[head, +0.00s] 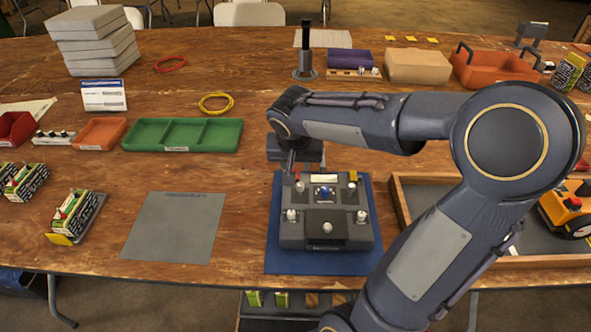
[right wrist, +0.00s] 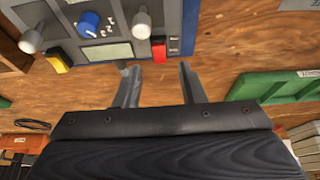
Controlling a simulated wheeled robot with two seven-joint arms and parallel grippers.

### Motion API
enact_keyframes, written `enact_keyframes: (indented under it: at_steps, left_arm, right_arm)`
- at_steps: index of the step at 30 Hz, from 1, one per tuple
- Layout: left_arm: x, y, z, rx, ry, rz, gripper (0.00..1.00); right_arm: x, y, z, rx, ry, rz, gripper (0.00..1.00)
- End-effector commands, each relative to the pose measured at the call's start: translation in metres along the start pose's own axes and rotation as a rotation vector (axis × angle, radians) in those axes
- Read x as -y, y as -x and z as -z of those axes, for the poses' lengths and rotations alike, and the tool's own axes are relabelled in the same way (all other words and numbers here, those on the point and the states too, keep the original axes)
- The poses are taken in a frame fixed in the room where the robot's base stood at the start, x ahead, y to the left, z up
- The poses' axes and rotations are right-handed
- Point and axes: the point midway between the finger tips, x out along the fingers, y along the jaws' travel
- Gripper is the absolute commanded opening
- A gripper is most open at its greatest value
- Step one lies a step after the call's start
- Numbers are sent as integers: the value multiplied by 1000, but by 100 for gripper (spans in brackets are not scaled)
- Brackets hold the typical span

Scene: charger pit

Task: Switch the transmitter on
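The transmitter (head: 327,227) is a grey box lying on a blue mat (head: 290,262) at the table's front middle. It has several pale sticks, a blue knob (head: 324,193) and a small display at its far edge. A red part (right wrist: 158,50) sits at its far left corner and a yellow part (head: 352,175) at its far right corner. My right gripper (right wrist: 154,68) is open and empty; in the right wrist view its fingertips are just short of the red part, one towards each side. The head view partly hides these fingers. My left gripper is out of view.
A grey mat (head: 172,228) lies left of the transmitter and a green tray (head: 182,150) behind it. A wooden-framed tray (head: 402,205) with a yellow vehicle (head: 566,212) is at the right, partly behind my right arm. Bare table lies around the grey mat.

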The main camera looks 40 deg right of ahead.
Motion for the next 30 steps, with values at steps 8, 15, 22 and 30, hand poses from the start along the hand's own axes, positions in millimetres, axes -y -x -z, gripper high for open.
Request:
enact_keyframes:
  at_steps: [8, 15, 22, 30]
  left_arm:
    - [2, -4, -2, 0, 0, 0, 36]
    - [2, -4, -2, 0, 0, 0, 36]
    - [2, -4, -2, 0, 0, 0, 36]
    - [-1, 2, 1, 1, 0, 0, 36]
  right_arm:
    - [0, -26, 0, 1, 0, 0, 36]
    - [0, -27, 0, 0, 0, 0, 36]
    - [0, -27, 0, 0, 0, 1, 9]
    - [0, -24, 2, 19, 0, -1, 0]
